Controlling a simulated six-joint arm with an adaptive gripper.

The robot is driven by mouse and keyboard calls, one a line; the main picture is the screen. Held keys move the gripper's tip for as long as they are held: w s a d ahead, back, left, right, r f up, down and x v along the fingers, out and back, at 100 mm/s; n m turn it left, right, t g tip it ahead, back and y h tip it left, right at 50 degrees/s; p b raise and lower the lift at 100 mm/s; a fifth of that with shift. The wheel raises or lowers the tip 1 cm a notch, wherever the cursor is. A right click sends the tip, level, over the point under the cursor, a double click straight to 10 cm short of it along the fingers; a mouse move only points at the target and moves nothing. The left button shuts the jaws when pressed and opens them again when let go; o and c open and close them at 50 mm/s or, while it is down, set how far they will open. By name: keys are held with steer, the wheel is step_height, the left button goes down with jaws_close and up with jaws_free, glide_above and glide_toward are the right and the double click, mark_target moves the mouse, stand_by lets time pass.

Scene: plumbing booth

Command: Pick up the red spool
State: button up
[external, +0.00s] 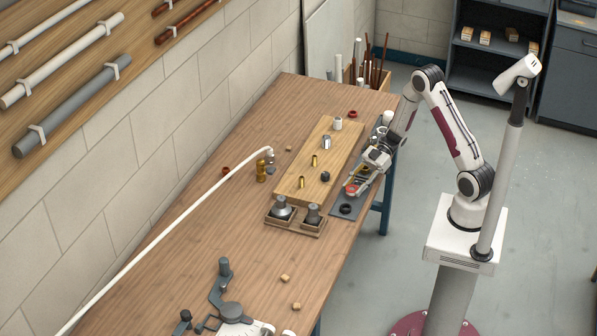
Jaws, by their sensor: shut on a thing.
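A black ring (346,208) lies on the mat just below the gripper. A wooden board (318,160) with several small fittings lies to the left. A tray (297,227) with grey weights stands front-left. The table's front middle is mostly clear.

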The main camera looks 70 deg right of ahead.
mark_target(355, 186)
steer(key=shift+r, duration=3.55)
